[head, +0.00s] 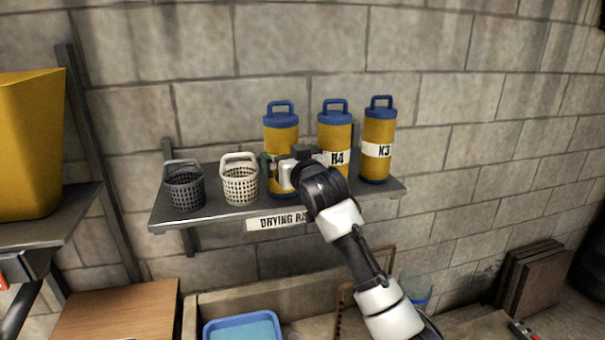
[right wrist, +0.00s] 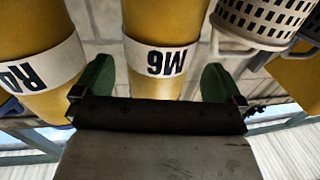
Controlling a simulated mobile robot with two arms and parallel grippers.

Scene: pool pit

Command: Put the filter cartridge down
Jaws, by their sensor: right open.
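The filter cartridge labelled M6, a yellow cylinder with a blue cap and handle (head: 281,121), stands upright on the drying rack shelf (head: 218,216), left of two similar cartridges. My right gripper (head: 279,170) is in front of it and hides its middle and label in the head view. In the right wrist view the green fingers of my right gripper (right wrist: 154,80) are apart, one on each side of the M6 cartridge (right wrist: 157,28). Gaps show between the fingers and its sides. My left gripper is not in view.
Cartridge R4 (head: 334,132) stands close on the right, with cartridge K3 (head: 379,135) beyond it. A white basket (head: 240,185) stands close on the left, then a dark basket (head: 185,190). A block wall is behind. A blue tub (head: 242,328) is below the shelf.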

